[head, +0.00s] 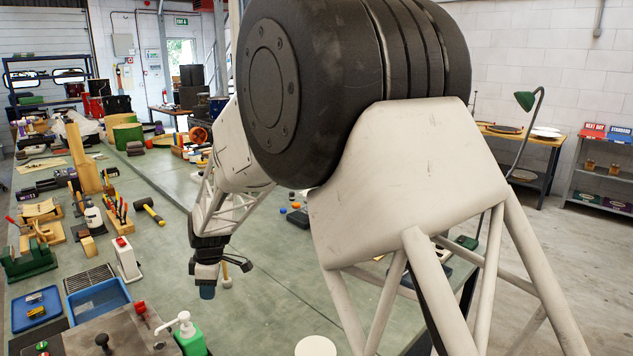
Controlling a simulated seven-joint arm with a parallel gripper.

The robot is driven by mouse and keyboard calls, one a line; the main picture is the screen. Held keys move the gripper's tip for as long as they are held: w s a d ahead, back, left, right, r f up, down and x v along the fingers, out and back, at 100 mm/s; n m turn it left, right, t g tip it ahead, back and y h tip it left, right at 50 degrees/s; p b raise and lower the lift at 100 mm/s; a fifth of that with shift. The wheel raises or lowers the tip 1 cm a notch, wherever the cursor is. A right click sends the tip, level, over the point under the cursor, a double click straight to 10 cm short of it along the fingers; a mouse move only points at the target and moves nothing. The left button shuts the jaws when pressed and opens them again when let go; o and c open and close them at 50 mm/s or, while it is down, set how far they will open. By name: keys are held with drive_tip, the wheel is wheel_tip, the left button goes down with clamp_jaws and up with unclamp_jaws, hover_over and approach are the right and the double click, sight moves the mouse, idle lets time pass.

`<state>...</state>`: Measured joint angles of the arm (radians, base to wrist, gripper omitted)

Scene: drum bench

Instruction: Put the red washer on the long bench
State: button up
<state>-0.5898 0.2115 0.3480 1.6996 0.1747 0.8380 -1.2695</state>
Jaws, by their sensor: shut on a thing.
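My gripper (207,282) hangs from my arm, pointing down over the green bench top (165,262) in the middle left of the head view. Its tip is dark blue and small here. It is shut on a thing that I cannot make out. I cannot pick out the red washer anywhere; it may be hidden in the jaws or behind my arm. The long green-topped bench runs from the front toward the back left. I cannot tell the gripper's exact height above it.
A pale upright handle (227,274) stands close right of my gripper. Bare bench shows between. My arm hides much of the right.

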drive_tip(key=w+d+r+m, duration=0.2)
drive_tip(key=w+d+m, duration=0.25)
drive_tip(key=d, duration=0.35)
drive_tip(key=w+d+r+m+t, duration=0.1)
drive_tip(key=w+d+r+m, duration=0.15)
drive_tip(key=w+d, duration=0.4)
drive_tip(key=w+d+r+m, duration=0.1)
drive_tip(key=w+d+m, duration=0.25)
drive_tip(key=d, duration=0.55)
drive_tip(key=w+d+r+m, duration=0.1)
drive_tip(key=d+m, duration=0.2)
drive_tip(key=d, duration=0.5)
drive_tip(key=w+d+r+m+h, duration=0.1)
drive_tip(key=w+d+r+m, duration=0.1)
drive_tip(key=d, duration=0.6)
drive_tip(key=w+d+r+m+t, duration=0.1)
drive_tip(key=d+r+m, duration=0.1)
drive_tip(key=d+m, duration=0.2)
drive_tip(key=d, duration=0.3)
drive_tip(key=shift+w+d+h, duration=0.2)
drive_tip(key=shift+d+h, duration=0.1)
drive_tip(key=shift+d, duration=0.1)
drive_tip(key=shift+m, duration=0.25)
